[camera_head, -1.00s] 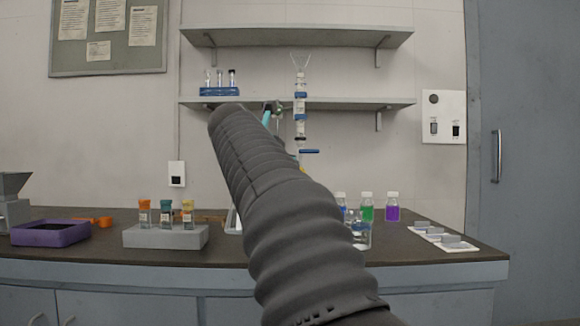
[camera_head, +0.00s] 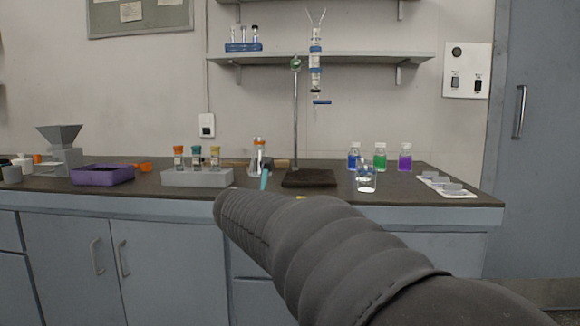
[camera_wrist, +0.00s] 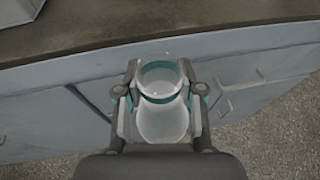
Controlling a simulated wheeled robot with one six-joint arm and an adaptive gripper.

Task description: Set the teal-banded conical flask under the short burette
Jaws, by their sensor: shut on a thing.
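In the wrist view my gripper (camera_wrist: 160,68) is shut on a clear conical flask (camera_wrist: 162,118) with a teal band (camera_wrist: 160,78) around its neck. The flask is in front of the bench's front edge, above the floor. In the head view my arm hides the flask and most of the gripper; only a small teal part (camera_head: 265,180) shows past the arm. The burette (camera_head: 316,62) is clamped high on a thin stand rod (camera_head: 295,120), with a blue stopcock and its tip above a dark base plate (camera_head: 309,179). No flask shows on that plate.
An orange-banded flask (camera_head: 259,160) stands left of the stand. A beaker (camera_head: 367,182) and blue, green and purple bottles stand to the right. A grey rack (camera_head: 197,178) and a purple tray (camera_head: 102,176) are to the left. A shelf (camera_head: 370,57) runs behind the burette.

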